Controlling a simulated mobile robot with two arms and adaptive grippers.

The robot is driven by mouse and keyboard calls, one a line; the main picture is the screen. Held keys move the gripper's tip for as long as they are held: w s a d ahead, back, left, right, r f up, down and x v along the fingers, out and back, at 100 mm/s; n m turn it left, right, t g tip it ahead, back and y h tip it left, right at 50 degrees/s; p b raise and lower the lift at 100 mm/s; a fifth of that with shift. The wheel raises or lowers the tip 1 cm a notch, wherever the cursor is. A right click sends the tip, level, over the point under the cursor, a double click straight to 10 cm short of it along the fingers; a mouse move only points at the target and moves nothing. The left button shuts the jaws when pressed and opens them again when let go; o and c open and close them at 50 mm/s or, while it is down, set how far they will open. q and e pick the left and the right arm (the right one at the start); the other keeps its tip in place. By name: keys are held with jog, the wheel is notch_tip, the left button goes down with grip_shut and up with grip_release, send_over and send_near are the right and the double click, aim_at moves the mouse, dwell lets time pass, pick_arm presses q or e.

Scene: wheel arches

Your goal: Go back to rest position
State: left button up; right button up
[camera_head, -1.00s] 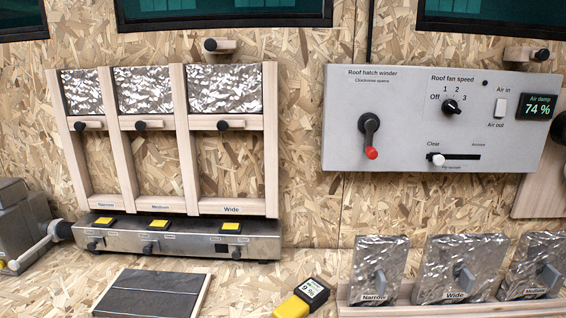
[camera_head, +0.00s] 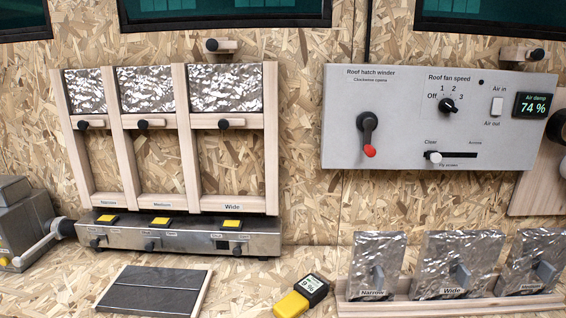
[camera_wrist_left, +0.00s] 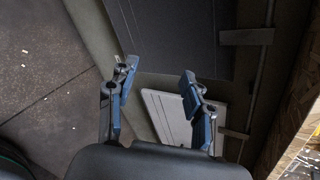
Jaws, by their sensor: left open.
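My left gripper (camera_wrist_left: 160,88) shows in the left wrist view with its two blue-padded fingers apart and nothing between them. Dark panels and a white panel lie beyond the fingers, and neither finger appears to touch them. Neither gripper shows in the head view. My right gripper is in no frame.
A wooden frame (camera_head: 188,140) with Narrow, Medium and Wide bays stands on the left. A grey control panel (camera_head: 400,158) hangs on the right. Silvery panels stand in a wooden rack (camera_head: 400,310). A yellow meter (camera_head: 292,304) and a dark board (camera_head: 150,290) lie on the bench.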

pick_arm(q)
jog(key=s+a+f+n+g, duration=0.25)
jog(key=s+f+n, duration=0.35)
jog(key=s+f, duration=0.4)
jog(key=s+a+f+n+g, duration=0.1)
jog(key=s+f+n+g, duration=0.35)
jog(key=s+f, duration=0.45)
jog(key=s+f+n+g, duration=0.1)
jog(key=s+f+n, duration=0.1)
jog(key=s, duration=0.5)
jog(key=s+a+f+n+g, duration=0.1)
jog(key=s+f+n, duration=0.2)
jog(key=s+n, duration=0.2)
jog(key=s+f+n+g, duration=0.1)
jog(key=s+f+n, duration=0.2)
jog(key=s, duration=0.7)
jog(key=shift+a+n+g, duration=0.3)
jog(key=shift+n, duration=0.45)
jog(key=shift+w, duration=0.1)
